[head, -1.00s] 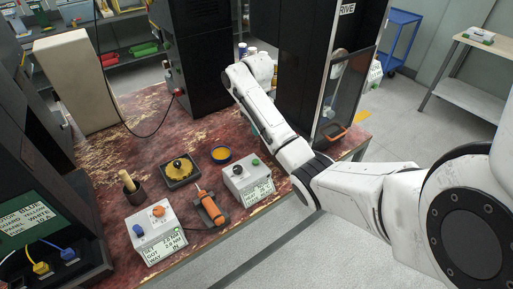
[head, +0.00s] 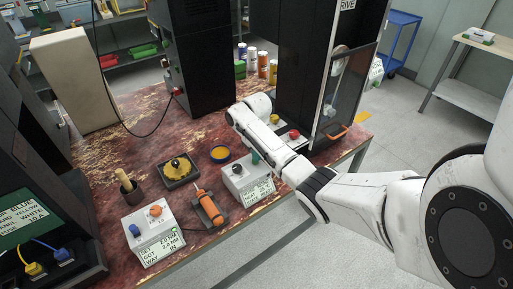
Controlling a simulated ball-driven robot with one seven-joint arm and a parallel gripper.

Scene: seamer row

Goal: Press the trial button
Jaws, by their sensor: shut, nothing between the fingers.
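No button has a label I can read as trial. A grey box (head: 240,180) with a display carries a green knob or button (head: 256,158) and a dark one (head: 237,169). A second grey box (head: 150,225) at the front left has an orange knob (head: 155,211) and a blue knob (head: 135,230). By the black cabinet, a red button (head: 294,134) and a yellow one (head: 274,118) show just past my arm, which partly hides what they sit on. My gripper is not visible; my arm's bent far links hide that area.
An orange-handled tool (head: 208,204) lies in a dark holder between the boxes. A black tray with a yellow part (head: 179,168) and a round yellow-filled dish (head: 220,153) sit behind. Tall black cabinets (head: 190,50) stand at the back. Several cans (head: 262,62) are beyond.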

